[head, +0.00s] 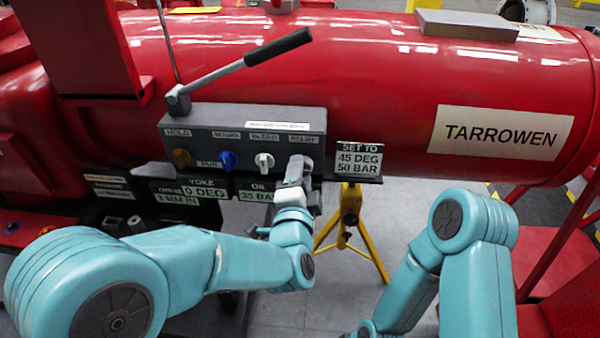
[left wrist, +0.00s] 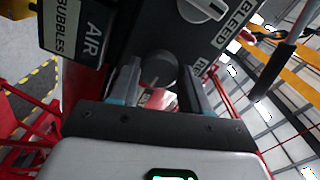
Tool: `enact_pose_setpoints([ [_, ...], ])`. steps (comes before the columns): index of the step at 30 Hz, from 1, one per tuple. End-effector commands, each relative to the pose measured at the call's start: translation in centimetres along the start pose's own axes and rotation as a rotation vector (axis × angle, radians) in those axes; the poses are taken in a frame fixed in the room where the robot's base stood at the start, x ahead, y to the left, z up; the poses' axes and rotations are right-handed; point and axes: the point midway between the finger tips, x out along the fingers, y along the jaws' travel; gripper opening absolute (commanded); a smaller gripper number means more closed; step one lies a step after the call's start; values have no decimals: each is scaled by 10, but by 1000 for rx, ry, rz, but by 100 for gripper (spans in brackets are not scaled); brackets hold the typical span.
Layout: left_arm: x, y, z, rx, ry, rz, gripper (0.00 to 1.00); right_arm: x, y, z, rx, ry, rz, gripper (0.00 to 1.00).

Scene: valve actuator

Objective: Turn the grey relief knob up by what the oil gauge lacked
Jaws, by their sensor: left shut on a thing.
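The valve block (head: 225,122) carries a row of knobs under small labels. My left gripper (head: 297,170) is at its right end, under the relief label, and covers the grey relief knob in the head view. In the left wrist view the dark grey round knob (left wrist: 158,69) sits between the two fingers of the left gripper (left wrist: 160,85), which is shut on it. The oil gauge plate (head: 257,196) reads 35 BAR. The set-to sign (head: 359,158) reads 45 DEG and 50 BAR. My right arm shows at the lower right, its gripper outside the picture.
A pump lever (head: 250,60) rises above the block. The yoke plate (head: 200,190) reads 0 DEG. A yellow stand (head: 351,205) is at right.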

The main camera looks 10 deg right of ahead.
Motion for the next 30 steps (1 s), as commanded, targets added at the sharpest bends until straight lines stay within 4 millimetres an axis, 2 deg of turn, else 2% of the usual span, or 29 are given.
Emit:
enact_pose_setpoints([
  [9,0,-2,-1,74,2,-5,16,-2,-1,0,0,0,0,54],
  [22,0,-2,-1,80,2,-5,16,-2,-1,0,0,0,0,54],
  [23,0,-2,-1,80,2,-5,56,-2,-1,0,0,0,0,54],
  [24,0,-2,-1,80,2,-4,70,-2,-1,0,0,0,0,54],
  [25,0,-2,-1,80,2,-4,72,-2,-1,0,0,0,0,54],
  [30,0,-1,0,80,1,-2,72,-2,-1,0,0,0,0,54],
])
